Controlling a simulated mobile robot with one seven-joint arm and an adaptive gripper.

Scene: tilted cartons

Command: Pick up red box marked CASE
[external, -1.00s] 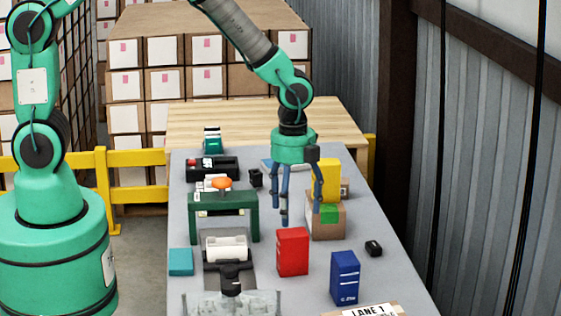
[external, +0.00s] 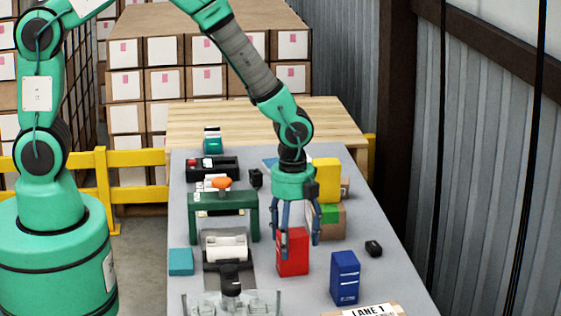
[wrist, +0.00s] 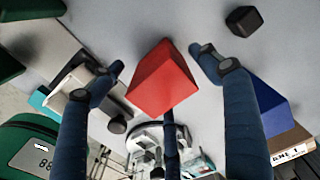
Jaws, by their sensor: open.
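The red box (external: 293,254) stands upright on the grey table in the external view. Its top and a side show in the wrist view (wrist: 163,82), between my fingers. Any CASE marking is too small to read. My gripper (external: 296,240) is open, pointing down over the red box, with blue fingers on either side of its upper part. In the wrist view my gripper (wrist: 160,72) has its fingers spread wide, with visible gaps to the box. A third finger shows low in the middle of that view. I cannot tell whether any finger touches the box.
A blue box (external: 344,277) stands right of the red one, with a small black block (external: 373,248) behind it. A yellow box (external: 327,180) and carton (external: 333,222) stand behind. A green frame (external: 223,203) and a scale-like device (external: 229,250) are left. A clear tray sits in front.

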